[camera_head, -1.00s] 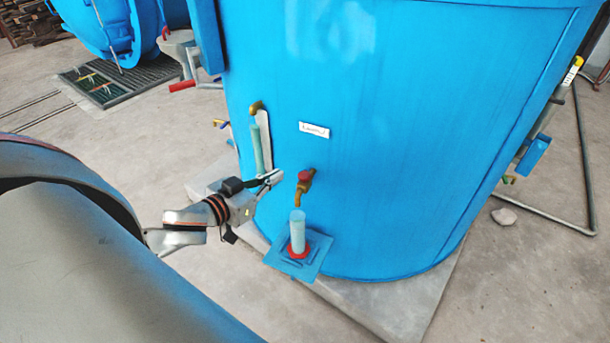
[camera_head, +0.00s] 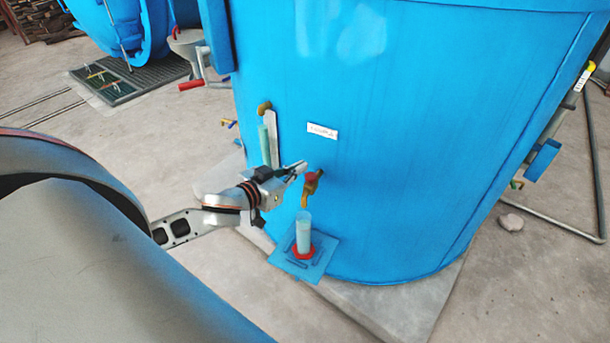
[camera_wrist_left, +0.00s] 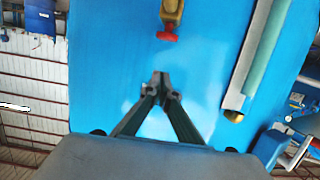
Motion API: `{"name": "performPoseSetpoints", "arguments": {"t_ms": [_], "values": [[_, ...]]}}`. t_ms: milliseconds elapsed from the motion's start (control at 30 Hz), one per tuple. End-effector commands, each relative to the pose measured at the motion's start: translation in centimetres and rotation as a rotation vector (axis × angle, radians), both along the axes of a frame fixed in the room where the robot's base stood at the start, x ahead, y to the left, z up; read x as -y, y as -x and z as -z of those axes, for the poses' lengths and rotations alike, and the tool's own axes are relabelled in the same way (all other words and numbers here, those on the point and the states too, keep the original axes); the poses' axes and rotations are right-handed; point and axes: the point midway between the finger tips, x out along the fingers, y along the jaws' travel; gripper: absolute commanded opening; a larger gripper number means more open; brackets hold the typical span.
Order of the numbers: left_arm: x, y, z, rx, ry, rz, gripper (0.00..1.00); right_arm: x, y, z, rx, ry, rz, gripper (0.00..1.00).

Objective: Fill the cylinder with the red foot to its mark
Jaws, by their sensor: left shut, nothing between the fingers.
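The clear cylinder (camera_head: 303,228) stands upright on its red foot (camera_head: 302,252), on a small blue shelf at the tank's base. It looks pale inside; its liquid level and mark are too small to make out. A brass tap (camera_head: 306,198) with a red handle (camera_head: 312,177) sits on the tank wall just above the cylinder. My left gripper (camera_head: 299,167) is shut and empty, its tips just left of and slightly above the tap handle. In the left wrist view the shut fingertips (camera_wrist_left: 160,82) point toward the tap's red handle (camera_wrist_left: 167,37), with a gap between them. My right gripper is out of view.
The large blue tank (camera_head: 430,130) fills the middle. A sight tube (camera_head: 268,145) with a brass fitting (camera_head: 264,108) stands left of the tap, behind my left gripper. The blue shelf (camera_head: 325,255) juts out under the cylinder. A stone (camera_head: 511,222) lies on the floor at right.

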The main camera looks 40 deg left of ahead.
Motion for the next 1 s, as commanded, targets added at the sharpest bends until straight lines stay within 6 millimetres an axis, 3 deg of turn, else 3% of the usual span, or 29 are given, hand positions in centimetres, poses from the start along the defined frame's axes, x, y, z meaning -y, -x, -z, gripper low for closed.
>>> {"name": "performPoseSetpoints", "arguments": {"t_ms": [200, 300, 500, 1000], "values": [[0.2, -3.1, 0.6, 0.002, -0.001, 0.000, 0.00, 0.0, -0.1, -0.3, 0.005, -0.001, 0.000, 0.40], [0.2, -2.9, 2.7, -0.003, 0.001, -0.001, 0.00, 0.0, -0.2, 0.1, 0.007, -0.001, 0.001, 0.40], [0.2, -2.8, 4.5, -0.001, 0.001, -0.001, 0.00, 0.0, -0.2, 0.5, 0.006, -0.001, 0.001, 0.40], [0.2, -2.8, 5.3, -0.002, 0.003, -0.002, 0.00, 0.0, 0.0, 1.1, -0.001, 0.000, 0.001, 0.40]]}}
